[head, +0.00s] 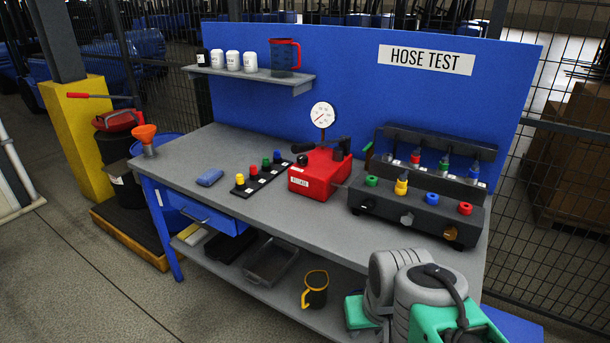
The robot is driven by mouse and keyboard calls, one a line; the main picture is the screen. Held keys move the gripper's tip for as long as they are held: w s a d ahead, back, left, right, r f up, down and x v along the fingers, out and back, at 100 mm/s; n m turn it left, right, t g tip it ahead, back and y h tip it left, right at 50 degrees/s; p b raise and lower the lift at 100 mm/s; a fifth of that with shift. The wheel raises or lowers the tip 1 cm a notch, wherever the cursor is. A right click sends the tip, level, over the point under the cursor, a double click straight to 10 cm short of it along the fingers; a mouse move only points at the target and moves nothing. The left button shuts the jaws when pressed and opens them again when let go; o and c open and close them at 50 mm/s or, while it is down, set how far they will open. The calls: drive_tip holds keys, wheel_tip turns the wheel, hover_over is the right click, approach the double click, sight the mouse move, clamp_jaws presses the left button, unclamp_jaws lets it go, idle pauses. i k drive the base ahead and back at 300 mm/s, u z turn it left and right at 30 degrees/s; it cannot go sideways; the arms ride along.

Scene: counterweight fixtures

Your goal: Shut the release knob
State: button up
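A red box (318,173) with a small white label stands on the workbench under a round white gauge (323,116). The label is too small to read with certainty, but it seems to say "RELEASE". A small dark knob (302,160) sits on the box's left side, above the label. A black lever-like handle (343,148) rises at the box's back right. I cannot tell from here whether the knob is open or shut. Grey and green links of my arm fill the lower right, apart from the box. My gripper's fingers do not show.
A black strip with several coloured caps (260,177) lies left of the box. A black hose manifold (415,212) stands close on its right. A blue cloth or sponge (209,177) lies further left. The bench top (275,215) in front of the box is clear.

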sight(302, 159)
drive_tip(key=z, duration=0.05)
drive_tip(key=k, duration=0.1)
drive_tip(key=u, duration=1.2)
drive_tip(key=i, duration=0.95)
drive_tip(key=z, duration=3)
drive_tip(key=k, duration=0.9)
drive_tip(key=u, duration=1.25)
drive_tip(key=i, duration=0.5)
